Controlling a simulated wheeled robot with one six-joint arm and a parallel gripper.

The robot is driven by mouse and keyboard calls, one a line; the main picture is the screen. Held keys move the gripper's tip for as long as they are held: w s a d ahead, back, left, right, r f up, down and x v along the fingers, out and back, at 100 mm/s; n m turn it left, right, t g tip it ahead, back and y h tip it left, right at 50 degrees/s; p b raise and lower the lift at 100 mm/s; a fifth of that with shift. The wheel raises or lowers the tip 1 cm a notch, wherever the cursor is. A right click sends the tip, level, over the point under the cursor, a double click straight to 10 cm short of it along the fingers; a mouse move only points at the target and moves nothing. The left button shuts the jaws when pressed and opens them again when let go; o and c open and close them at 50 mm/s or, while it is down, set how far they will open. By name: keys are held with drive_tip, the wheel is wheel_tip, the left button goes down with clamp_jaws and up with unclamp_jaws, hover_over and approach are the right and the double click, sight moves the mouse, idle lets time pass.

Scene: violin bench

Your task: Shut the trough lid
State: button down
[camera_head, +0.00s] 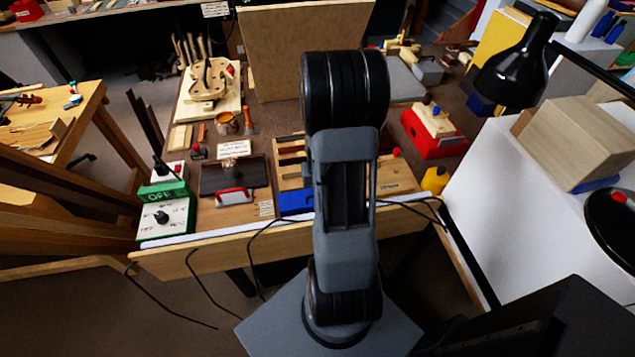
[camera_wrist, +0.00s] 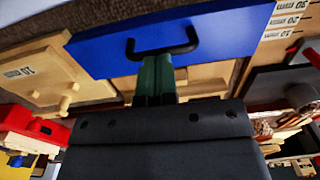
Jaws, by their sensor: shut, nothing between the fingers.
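The blue lid (camera_wrist: 225,35) with its black bar handle (camera_wrist: 163,52) fills the top of the wrist view. In the head view, part of the blue lid (camera_head: 297,202) shows at the front edge of the wooden trough (camera_head: 291,183), left of my arm. Dark slots of the trough lie uncovered behind it. My arm hides the rest. My gripper (camera_wrist: 155,62) has green fingers, shut together and empty. Their tips are right at the black handle, overlapping its bar in the picture. I cannot tell whether they touch it. The head view hides the fingers.
A green switch box (camera_head: 165,217) stands farther left. A red box (camera_head: 433,131) and yellow bottle (camera_head: 435,179) are to the right. A large board (camera_head: 305,50) stands behind.

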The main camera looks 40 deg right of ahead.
wheel_tip(320, 180, up, 13)
drive_tip(key=w+d+m+g+y+b, duration=0.1)
drive_tip(key=w+d+m+g+b, duration=0.2)
drive_tip(key=m, duration=1.5)
drive_tip(key=shift+t, duration=0.4)
drive_tip(key=x, duration=0.4)
drive_tip(key=a+b+x, duration=0.1)
drive_tip(key=x, duration=0.9)
drive_tip(key=shift+s+a+b, duration=0.15)
drive_tip(key=shift+s+b, duration=0.15)
drive_tip(key=shift+b, duration=0.1)
